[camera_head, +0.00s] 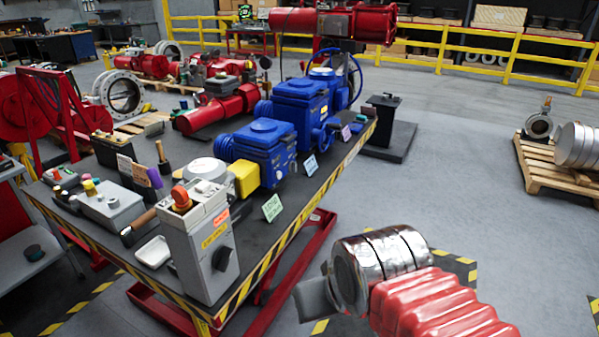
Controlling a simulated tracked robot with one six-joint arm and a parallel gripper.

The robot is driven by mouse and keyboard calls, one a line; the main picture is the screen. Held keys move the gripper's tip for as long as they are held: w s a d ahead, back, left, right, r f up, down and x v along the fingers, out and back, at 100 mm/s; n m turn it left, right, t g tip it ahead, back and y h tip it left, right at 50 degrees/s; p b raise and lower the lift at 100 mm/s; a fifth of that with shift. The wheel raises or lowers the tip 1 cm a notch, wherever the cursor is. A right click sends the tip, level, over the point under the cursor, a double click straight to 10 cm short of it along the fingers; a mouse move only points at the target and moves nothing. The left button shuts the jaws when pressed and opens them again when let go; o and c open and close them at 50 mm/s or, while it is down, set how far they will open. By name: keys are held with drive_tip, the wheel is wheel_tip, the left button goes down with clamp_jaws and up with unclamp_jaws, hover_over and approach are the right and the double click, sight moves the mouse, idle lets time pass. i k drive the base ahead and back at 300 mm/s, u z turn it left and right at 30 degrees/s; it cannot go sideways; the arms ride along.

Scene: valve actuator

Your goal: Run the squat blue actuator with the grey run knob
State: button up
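The squat blue actuator (265,143) sits on the dark bench top, with a yellow block (246,179) at its near left side. A taller blue actuator (301,108) stands behind it. A grey control box (199,248) stands at the bench's near end, with an orange knob (181,196) on top and a dark grey knob (221,258) on its front face. Whether that is the run knob I cannot tell. My gripper (314,299) shows partly at the lower middle, right of the box and apart from it. Its fingers are not clear.
The bench (235,295) has a yellow-black striped edge. Small cards (272,208) stand along it. Another grey box with coloured buttons (108,200) lies at the left. Open floor lies right of the bench, with a pallet (540,170) at the far right.

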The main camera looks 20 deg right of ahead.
sight(292, 167)
drive_tip(key=k, duration=1.2)
drive_tip(key=z, duration=0.4)
drive_tip(key=i, duration=1.5)
drive_tip(key=u, duration=0.6)
drive_tip(key=i, duration=0.8)
drive_tip(key=u, duration=0.65)
